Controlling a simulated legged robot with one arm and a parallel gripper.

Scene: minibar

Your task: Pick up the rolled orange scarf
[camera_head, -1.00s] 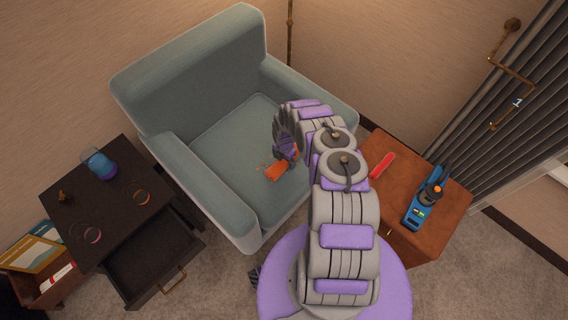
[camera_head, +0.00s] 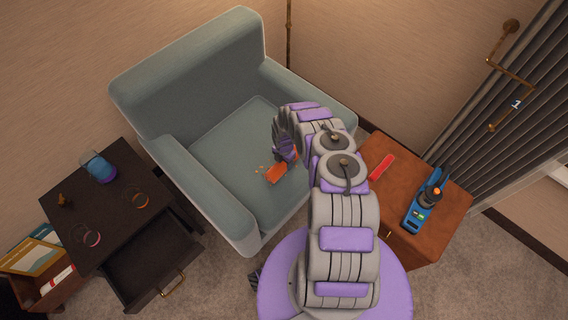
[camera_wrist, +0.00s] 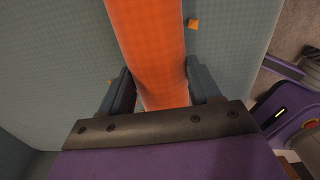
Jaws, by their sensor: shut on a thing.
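The rolled orange scarf (camera_head: 277,173) is at the seat of the grey-green armchair (camera_head: 228,150). In the wrist view the scarf (camera_wrist: 148,45) runs lengthwise between the two dark fingers of my gripper (camera_wrist: 160,92). The fingers are shut on it, one on each side. In the head view my gripper (camera_head: 286,152) is over the right part of the seat, and my arm hides part of the scarf. I cannot tell whether the scarf touches the cushion.
Small orange bits (camera_wrist: 193,23) lie on the seat. A dark side table (camera_head: 108,190) with an open drawer stands left. A brown cabinet (camera_head: 445,215) at right carries a red item (camera_head: 382,167) and a blue tool (camera_head: 417,212). The chair's armrests flank the seat.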

